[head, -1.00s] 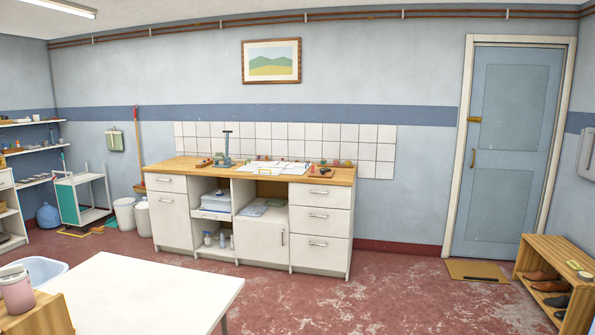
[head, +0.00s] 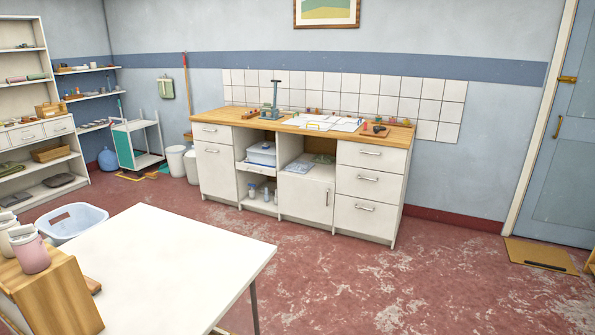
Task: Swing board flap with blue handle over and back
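A wooden-topped counter (head: 228,117) with white drawers and open bays stands against the back wall. On its top lies a flat white board (head: 345,125) with a small yellow piece near its front edge. A grey-blue upright device (head: 272,100) stands to the left of the board. At this distance I cannot make out a blue handle or tell which part is a flap. Neither of my grippers shows in the head view.
A white table (head: 185,255) fills the near left, with a wooden box (head: 62,290) and pink jar (head: 30,250) at its left. A light-blue basket (head: 72,222) is behind it. Red floor (head: 400,280) is clear between table and counter. A doormat (head: 540,255) lies by the door.

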